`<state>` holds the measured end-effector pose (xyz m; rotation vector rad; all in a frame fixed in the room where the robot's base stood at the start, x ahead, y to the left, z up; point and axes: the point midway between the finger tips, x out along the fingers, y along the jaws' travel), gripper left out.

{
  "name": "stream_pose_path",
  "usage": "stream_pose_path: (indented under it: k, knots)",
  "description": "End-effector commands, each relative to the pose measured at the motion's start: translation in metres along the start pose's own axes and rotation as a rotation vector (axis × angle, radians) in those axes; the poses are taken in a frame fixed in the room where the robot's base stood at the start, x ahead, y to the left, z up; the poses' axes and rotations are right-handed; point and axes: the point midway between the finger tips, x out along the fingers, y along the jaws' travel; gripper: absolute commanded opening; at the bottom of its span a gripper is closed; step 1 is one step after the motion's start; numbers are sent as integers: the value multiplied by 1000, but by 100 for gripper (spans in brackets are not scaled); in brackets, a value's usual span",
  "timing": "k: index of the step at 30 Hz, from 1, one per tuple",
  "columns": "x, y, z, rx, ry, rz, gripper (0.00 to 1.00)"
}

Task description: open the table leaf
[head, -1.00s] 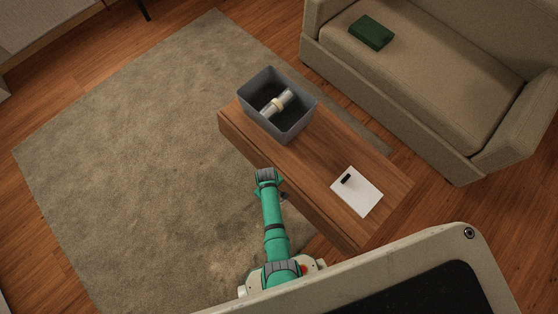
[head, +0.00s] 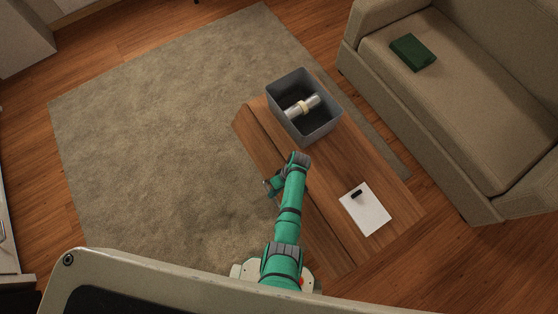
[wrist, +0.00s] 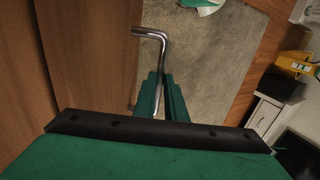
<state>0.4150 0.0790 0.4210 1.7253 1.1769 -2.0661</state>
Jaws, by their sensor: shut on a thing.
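The low wooden table (head: 335,165) stands in the middle of the head view. Its leaf (head: 253,136) runs along the left long side, raised, looking level or nearly level with the top. In the wrist view the leaf (wrist: 90,55) fills the left, with a seam between it and the top. A bent metal handle (wrist: 152,32) stands off the leaf's edge. My gripper (wrist: 160,85) is shut on the handle's straight bar. In the head view my gripper (head: 271,186) is at the leaf's outer edge, partly hidden by my arm.
A grey bin (head: 328,127) holding a pale cylinder (head: 302,107) stands at the table's far end. A white sheet (head: 372,214) with a small black item lies near the close end. A sofa (head: 440,105) stands right. The rug (head: 150,130) to the left is clear.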

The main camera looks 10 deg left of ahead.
Motion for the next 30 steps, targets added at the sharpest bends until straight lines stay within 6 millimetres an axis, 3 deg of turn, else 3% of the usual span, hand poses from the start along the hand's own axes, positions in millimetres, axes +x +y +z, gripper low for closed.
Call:
stream_pose_path:
  k: [14,15,17,26,30]
  knots:
    - [0,-2,0,-4,-6,-10,0]
    - [0,-2,0,-3,-6,-10,20]
    - [0,-2,0,-4,-6,-10,29]
    - [-1,-2,-1,-4,-3,-9,29]
    - [-12,-1,-1,-4,-1,-8,29]
